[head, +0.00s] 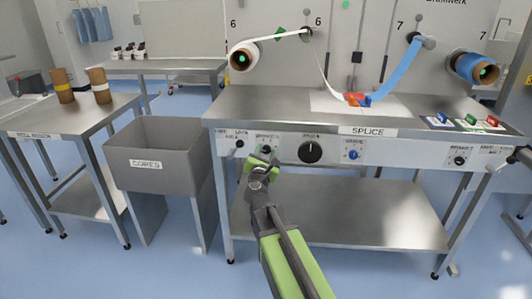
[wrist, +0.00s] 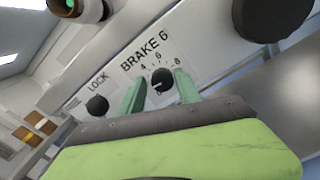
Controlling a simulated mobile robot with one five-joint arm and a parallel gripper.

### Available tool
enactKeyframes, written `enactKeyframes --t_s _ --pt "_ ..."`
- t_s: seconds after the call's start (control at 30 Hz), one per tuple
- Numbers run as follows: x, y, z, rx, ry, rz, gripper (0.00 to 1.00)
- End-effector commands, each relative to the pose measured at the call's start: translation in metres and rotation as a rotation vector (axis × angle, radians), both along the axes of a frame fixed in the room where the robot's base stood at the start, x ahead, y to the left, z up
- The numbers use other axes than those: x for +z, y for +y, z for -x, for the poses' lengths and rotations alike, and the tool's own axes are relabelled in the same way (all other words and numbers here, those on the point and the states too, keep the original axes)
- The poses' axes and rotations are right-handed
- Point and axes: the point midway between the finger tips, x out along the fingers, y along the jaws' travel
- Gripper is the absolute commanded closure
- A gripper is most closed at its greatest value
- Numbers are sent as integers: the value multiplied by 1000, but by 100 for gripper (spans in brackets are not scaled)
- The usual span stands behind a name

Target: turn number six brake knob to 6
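The number six brake knob (wrist: 160,80) is small, round and black, on a white plate marked BRAKE 6 with a 4, 6, 8 scale. A small pale mark shows on its face, but I cannot tell surely which number it points to. My gripper (wrist: 159,78) has one green finger on each side of the knob in the wrist view, with gaps showing, so it is open. I cannot tell how deep the fingers reach. In the head view, my gripper (head: 262,160) is at the panel under the table edge and partly hides the knob.
A LOCK knob (wrist: 97,105) is left of the brake knob. A large black knob (head: 310,152) and a blue knob (head: 353,155) are to the right on the same panel. The grey CORES bin (head: 150,178) stands left of the splice table (head: 240,103).

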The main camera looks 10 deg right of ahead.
Motion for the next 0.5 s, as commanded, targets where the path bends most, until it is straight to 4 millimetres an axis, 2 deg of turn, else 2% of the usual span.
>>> enactKeyframes --t_s 0.03,0.27,0.5 --pt "0 -2 0 -2 0 0 68" --pt "0 -5 0 -4 0 0 98" --pt "0 -4 0 -6 -2 -4 100"
